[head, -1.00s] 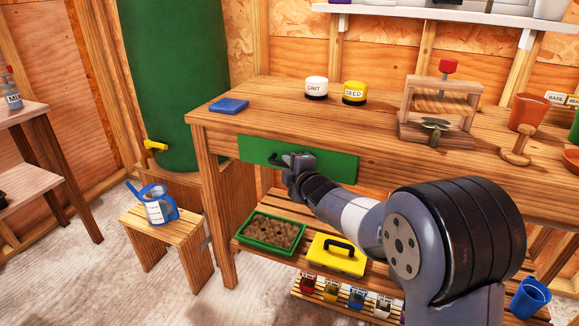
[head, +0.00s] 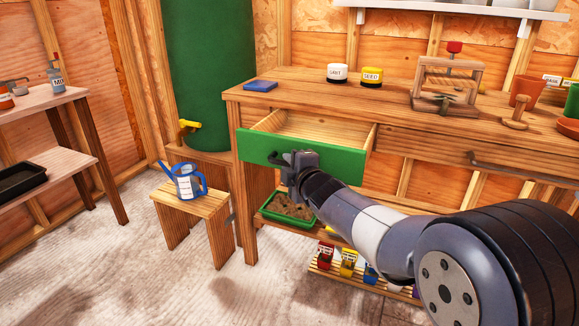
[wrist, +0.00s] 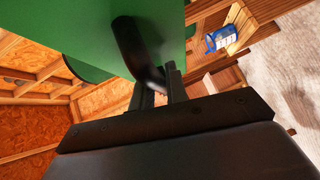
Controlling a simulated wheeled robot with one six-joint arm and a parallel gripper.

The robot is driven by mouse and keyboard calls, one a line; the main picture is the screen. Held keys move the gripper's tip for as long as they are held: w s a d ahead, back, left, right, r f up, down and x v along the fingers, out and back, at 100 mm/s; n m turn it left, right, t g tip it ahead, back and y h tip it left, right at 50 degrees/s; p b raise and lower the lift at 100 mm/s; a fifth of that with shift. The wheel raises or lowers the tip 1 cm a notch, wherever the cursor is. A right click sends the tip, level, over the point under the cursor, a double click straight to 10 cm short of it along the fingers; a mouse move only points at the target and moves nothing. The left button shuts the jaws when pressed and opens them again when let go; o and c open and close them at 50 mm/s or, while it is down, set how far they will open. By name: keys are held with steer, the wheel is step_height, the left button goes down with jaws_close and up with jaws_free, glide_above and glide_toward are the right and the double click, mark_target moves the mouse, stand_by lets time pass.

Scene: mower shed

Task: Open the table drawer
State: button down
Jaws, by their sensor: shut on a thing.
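The table drawer has a green front (head: 330,160) and a bare wood inside (head: 318,128). It stands pulled out from the wooden table (head: 400,110), and the part of the inside that shows is empty. My gripper (head: 284,162) is at the drawer front, shut on its dark handle (head: 272,157). In the wrist view the curved black handle (wrist: 138,55) runs down between my gripper's fingers (wrist: 162,92), against the green front (wrist: 85,25). My arm hides part of the lower shelf.
A blue watering can (head: 185,182) stands on a small wooden stool (head: 200,210) left of the table. A green tray of soil (head: 290,207) sits below the drawer. The floor in front is clear.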

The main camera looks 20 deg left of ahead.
steer(key=shift+s, duration=0.35)
steer(key=c, duration=1.7)
jaws_free()
steer(key=p+v, duration=0.1)
steer(key=v, duration=0.9)
steer(key=shift+s+d+p, duration=0.3)
steer(key=shift+p, duration=0.05)
steer(key=shift+a, duration=0.1)
